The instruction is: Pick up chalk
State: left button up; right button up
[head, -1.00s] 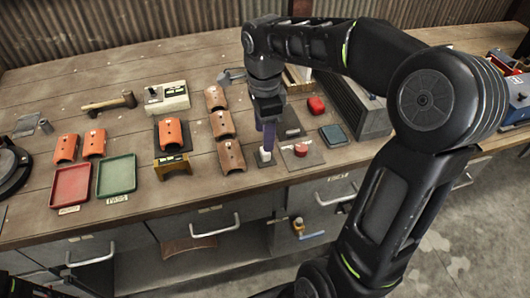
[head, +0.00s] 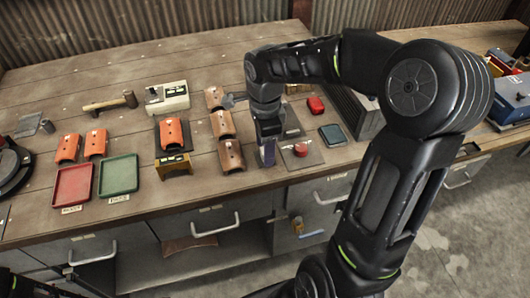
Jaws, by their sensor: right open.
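My right gripper (head: 267,153) points down over the front part of the workbench, between the brown curved tile and the red button. Its jaws are open, and its purple-grey fingers are low, close to the bench top. The small white piece that stood on a dark pad here, which looks like the chalk, is now hidden by the fingers. I cannot tell whether the fingers touch it. My left gripper is not in view.
A pad with a red button (head: 300,149) is just right of the gripper. Curved orange-brown tiles (head: 231,156) stand to its left. A red tray (head: 72,186) and a green tray (head: 118,175) lie further left. The bench's front edge is close.

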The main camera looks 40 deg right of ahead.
grip_shut()
dwell(0.5)
notch_tip(320, 180, up, 10)
jog(key=shift+b, duration=0.45)
dwell(0.7)
